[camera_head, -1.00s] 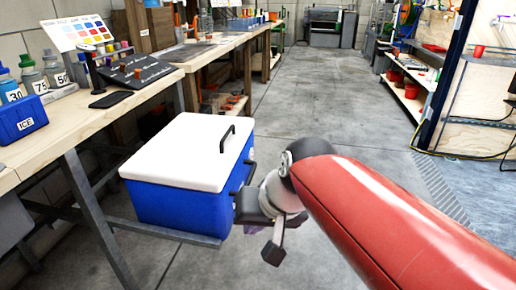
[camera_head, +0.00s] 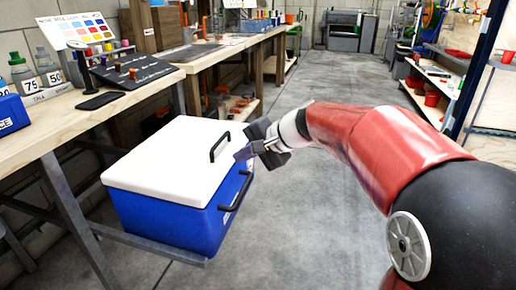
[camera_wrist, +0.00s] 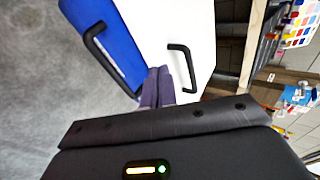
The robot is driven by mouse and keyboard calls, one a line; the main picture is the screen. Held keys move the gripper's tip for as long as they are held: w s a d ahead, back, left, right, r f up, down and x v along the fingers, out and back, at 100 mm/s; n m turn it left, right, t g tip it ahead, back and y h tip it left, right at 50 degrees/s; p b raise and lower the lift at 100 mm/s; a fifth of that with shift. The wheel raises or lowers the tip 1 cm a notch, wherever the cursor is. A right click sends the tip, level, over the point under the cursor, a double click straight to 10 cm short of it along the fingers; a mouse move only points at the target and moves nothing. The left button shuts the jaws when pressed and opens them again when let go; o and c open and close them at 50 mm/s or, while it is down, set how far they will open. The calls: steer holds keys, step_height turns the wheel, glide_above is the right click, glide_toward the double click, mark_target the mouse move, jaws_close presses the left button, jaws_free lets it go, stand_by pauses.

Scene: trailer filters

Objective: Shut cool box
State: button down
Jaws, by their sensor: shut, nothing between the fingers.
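The cool box has a blue body (camera_head: 190,225) and a white lid (camera_head: 165,165), and it stands on a grey metal shelf (camera_head: 150,243). The lid lies flat on the body with no gap that I can see. It has a black handle (camera_head: 220,146), and another black handle (camera_head: 236,191) is on the blue front side. My gripper (camera_head: 243,153) is shut and empty at the lid's right edge, near the lid handle. In the wrist view, its purple fingertips (camera_wrist: 158,80) are between the lid handle (camera_wrist: 182,66) and the front handle (camera_wrist: 105,58). I cannot tell whether they touch the lid.
A wooden workbench (camera_head: 60,115) with bottles and a dark board (camera_head: 132,70) stands left of the box. The concrete floor (camera_head: 310,215) to the right is clear. Shelves (camera_head: 430,85) with red bins stand at the back right.

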steer(key=shift+w+a+f+p, duration=0.15)
steer(key=shift+w+a, duration=0.35)
steer(key=shift+a, duration=0.35)
steer(key=shift+w+a+f+p, duration=0.1)
steer(key=shift+w+a, duration=0.4)
steer(key=shift+a, duration=0.3)
steer(key=shift+w+a+f+p, duration=0.15)
steer(key=shift+w+a, duration=0.35)
steer(key=shift+a, duration=0.35)
steer(key=shift+a+r, duration=0.1)
